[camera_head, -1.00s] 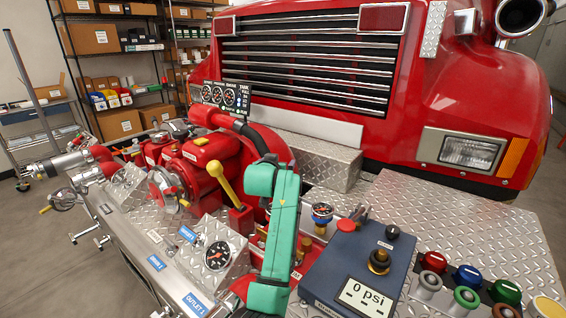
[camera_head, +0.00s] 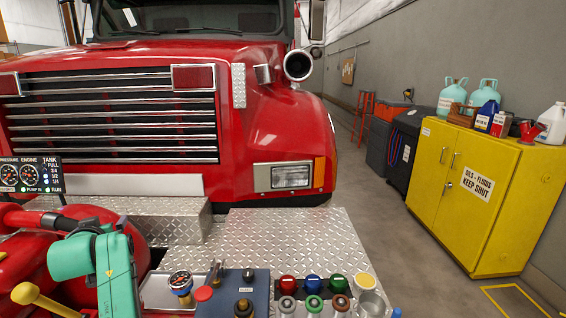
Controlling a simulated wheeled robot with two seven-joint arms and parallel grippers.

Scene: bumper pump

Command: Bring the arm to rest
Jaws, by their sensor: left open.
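My right gripper is not in view.
Beyond are the diamond-plate deck (camera_head: 300,240) and red truck (camera_head: 260,120). A yellow cabinet (camera_head: 480,200) stands right, past open floor.

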